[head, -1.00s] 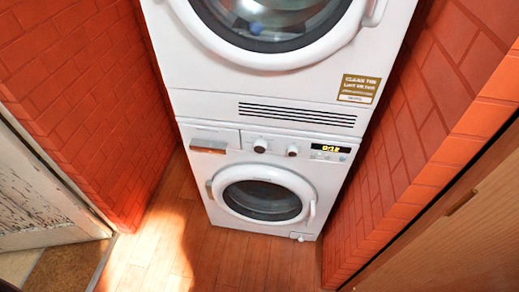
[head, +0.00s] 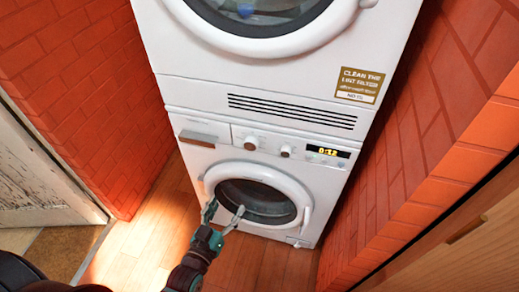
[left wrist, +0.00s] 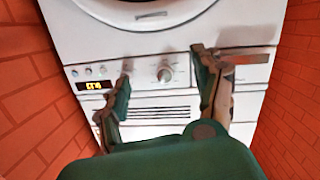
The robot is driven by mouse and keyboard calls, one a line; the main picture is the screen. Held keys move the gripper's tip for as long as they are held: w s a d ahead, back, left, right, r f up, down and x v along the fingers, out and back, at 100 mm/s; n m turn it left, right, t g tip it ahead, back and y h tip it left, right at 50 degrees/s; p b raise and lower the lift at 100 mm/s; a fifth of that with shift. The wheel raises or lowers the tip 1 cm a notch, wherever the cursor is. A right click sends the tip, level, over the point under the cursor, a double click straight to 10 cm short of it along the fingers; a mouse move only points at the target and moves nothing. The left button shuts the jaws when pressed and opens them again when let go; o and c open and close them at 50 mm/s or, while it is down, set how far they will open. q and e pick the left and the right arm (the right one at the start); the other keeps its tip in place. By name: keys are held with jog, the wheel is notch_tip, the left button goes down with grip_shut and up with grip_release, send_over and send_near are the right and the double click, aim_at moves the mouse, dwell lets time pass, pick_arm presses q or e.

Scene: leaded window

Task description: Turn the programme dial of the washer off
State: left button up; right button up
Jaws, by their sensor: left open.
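The white washer (head: 222,160) stands below a second white machine. Its panel has two round knobs. The larger one, which looks like the programme dial (head: 251,143), sits beside the drawer; a smaller knob (head: 286,151) is to its right. My left gripper (head: 225,211) is open and empty, in front of the washer door and lower in the picture than the dial. In the left wrist view, where the washer appears upside down, the programme dial (left wrist: 165,73) shows between the open fingers of my left gripper (left wrist: 162,70), with no visible contact. My right gripper is not in view.
The washer has a lit display (head: 325,152), a detergent drawer (head: 200,134) and a round door (head: 257,198). The upper machine (head: 200,60) sits directly above. Orange brick walls (head: 75,90) close in on both sides. The wooden floor (head: 140,240) in front is clear.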

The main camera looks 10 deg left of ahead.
pick_arm(q)
notch_tip(320, 180, up, 5)
jog(key=w+t, duration=0.1)
jog(key=t, duration=0.1)
send_near(250, 147)
jog(key=shift+n, duration=0.3)
jog(key=w, duration=0.6)
jog(key=w+d, duration=0.1)
jog(key=w, duration=0.2)
jog(key=shift+w, duration=0.15)
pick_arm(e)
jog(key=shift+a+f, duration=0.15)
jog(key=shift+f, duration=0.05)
pick_arm(q)
jog(key=shift+c, duration=0.4)
jog(key=c, duration=1.1)
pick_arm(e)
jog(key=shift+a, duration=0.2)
pick_arm(q)
jog(key=shift+n, duration=0.3)
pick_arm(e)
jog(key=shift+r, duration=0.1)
